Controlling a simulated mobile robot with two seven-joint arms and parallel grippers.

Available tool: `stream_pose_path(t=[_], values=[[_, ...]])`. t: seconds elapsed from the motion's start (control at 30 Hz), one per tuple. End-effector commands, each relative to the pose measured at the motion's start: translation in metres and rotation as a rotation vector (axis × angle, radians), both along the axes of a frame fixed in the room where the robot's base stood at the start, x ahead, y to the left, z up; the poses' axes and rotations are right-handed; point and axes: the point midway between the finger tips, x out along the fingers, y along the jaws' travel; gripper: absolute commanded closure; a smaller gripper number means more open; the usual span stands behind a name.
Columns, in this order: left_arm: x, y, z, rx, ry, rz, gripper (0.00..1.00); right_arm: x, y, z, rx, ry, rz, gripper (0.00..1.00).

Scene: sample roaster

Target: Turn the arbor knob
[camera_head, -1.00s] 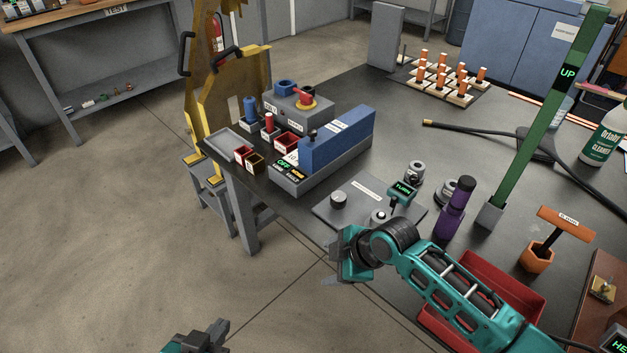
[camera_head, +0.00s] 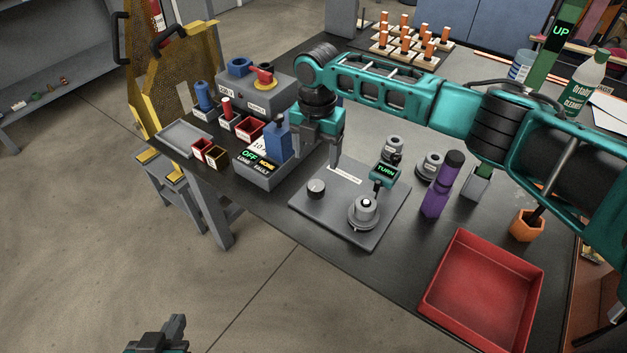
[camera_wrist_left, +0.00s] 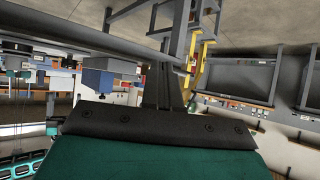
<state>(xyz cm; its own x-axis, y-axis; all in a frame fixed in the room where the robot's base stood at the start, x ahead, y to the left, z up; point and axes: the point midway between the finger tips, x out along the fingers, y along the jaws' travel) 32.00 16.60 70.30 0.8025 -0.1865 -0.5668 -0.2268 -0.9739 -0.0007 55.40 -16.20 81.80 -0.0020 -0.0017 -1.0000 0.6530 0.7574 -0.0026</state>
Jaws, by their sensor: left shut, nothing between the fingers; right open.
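A grey plate (camera_head: 305,213) lies on the dark table and carries a small round knob (camera_head: 316,187) and a stepped round metal piece (camera_head: 363,210). I cannot read which one is the arbor knob. A small display reading TURN (camera_head: 384,172) stands at the plate's right edge. My right gripper (camera_head: 318,155) points down, open and empty, beyond the small knob; one finger shows by the plate's far edge, the other is partly hidden. My left gripper (camera_head: 178,328) is shut and empty, low over the floor, away from the table; its fingers show in the left wrist view (camera_wrist_left: 165,85).
A blue-topped control box (camera_head: 262,172) stands left of my right gripper, close to it. A purple cylinder (camera_head: 440,190) and an empty red tray (camera_head: 433,303) are right of the plate. A rack of orange-topped pegs (camera_head: 410,48) is at the back. My right arm spans the table.

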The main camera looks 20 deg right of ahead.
Motion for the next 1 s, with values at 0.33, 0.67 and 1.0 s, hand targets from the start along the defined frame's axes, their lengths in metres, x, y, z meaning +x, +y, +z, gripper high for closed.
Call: stream_pose_path(t=[0.33, 0.67, 1.0], values=[[0.002, -0.005, -0.006, -0.012, 0.001, -0.006, 1.0, 0.0, 0.0, -0.073, -0.001, 0.001, -0.002, 0.29], [0.005, -0.01, -0.005, -0.018, -0.004, -0.015, 1.0, 0.0, 0.001, -0.096, 0.001, -0.001, -0.002, 0.29], [0.006, -0.01, -0.003, -0.017, -0.009, -0.016, 1.0, 0.0, 0.001, -0.096, 0.002, -0.001, -0.002, 0.39]])
